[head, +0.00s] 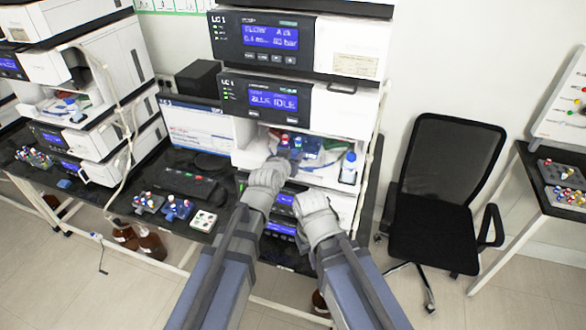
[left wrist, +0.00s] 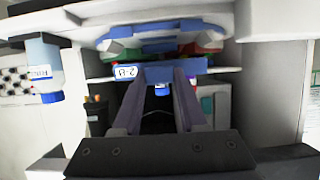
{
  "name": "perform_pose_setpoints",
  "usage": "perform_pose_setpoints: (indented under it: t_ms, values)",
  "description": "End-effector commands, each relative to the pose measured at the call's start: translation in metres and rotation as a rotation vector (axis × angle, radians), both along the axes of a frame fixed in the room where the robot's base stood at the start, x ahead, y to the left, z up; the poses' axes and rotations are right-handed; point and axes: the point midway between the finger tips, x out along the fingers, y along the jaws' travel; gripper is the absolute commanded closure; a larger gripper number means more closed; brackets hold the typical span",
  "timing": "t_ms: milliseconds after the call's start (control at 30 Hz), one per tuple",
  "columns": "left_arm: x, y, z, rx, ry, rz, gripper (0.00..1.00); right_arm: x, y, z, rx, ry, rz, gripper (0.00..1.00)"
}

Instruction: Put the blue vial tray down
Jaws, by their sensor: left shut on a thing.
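The blue vial tray (head: 308,148) is in the open bay of the middle LC 1 stack, with red and blue caps close to it. In the left wrist view the tray (left wrist: 190,66) shows a white label and sits between the fingertips. My left gripper (head: 284,155) is shut on the tray at the bay opening; it also shows in the left wrist view (left wrist: 160,82). Whether the tray touches the bay floor is unclear. My right gripper (head: 318,206) is in front of the lower modules, its fingertips hidden by the wrist.
A bottle with a blue cap (head: 349,168) stands at the bay's right side. On the bench left of the stack are a grey vial tray (head: 147,205), another blue vial tray (head: 177,213), a white tray (head: 204,221) and a keyboard (head: 190,184). A black chair (head: 440,215) stands right.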

Motion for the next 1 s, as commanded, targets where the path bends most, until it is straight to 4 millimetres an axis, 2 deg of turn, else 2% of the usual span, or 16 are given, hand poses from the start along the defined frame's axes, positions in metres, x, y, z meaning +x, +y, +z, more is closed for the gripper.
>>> perform_pose_setpoints:
  t_ms: [300, 733, 767, 1000]
  values:
    - [0.0, 0.0, -0.037, 0.0, -0.001, 0.0, 1.0, 0.0, 0.0, -0.037, -0.001, 0.0, 0.004, 1.0]
    - [0.0, 0.0, -0.04, 0.0, -0.001, 0.0, 1.0, 0.0, 0.0, -0.04, -0.001, 0.0, 0.006, 1.0]
    - [0.0, 0.0, -0.04, 0.0, 0.0, 0.0, 0.57, 0.0, 0.0, -0.04, -0.001, 0.0, 0.006, 1.0]
    - [0.0, 0.0, -0.039, 0.0, 0.0, 0.0, 0.3, 0.0, 0.0, -0.039, -0.001, 0.0, 0.006, 1.0]
